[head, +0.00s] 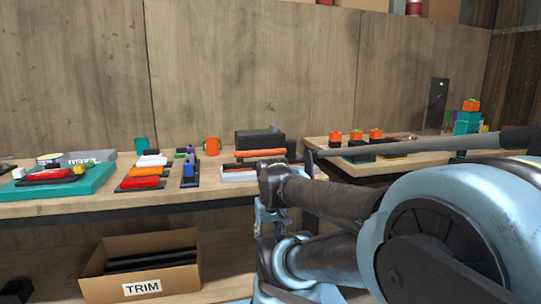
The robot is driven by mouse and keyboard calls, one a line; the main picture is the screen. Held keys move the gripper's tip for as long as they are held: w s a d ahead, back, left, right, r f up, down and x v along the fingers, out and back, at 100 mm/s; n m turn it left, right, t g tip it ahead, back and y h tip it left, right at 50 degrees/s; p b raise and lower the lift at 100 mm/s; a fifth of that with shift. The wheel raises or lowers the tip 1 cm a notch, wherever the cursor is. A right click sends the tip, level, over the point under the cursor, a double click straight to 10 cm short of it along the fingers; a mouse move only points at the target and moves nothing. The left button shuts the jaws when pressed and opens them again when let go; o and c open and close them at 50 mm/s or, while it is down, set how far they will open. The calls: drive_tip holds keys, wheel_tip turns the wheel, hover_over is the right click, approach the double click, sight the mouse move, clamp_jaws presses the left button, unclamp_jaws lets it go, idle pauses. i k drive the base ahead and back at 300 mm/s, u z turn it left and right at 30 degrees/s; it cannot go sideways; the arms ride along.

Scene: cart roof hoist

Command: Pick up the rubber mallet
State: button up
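I cannot pick out a rubber mallet for certain in the head view. My blue and dark grey arm fills the lower right and hides part of the benches. The fingertips of my gripper do not show.
The left workbench (95,208) holds a teal tray (88,184), red and orange pieces, an orange mug (211,146) and a black box (260,138). A cardboard TRIM box (205,278) sits below. A second bench at right holds orange-topped blocks (356,136).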

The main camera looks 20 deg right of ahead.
sight(291, 145)
drive_tip(key=u, duration=1.45)
drive_tip(key=k, duration=0.75)
drive_tip(key=z, duration=1.45)
drive_tip(key=i, duration=0.5)
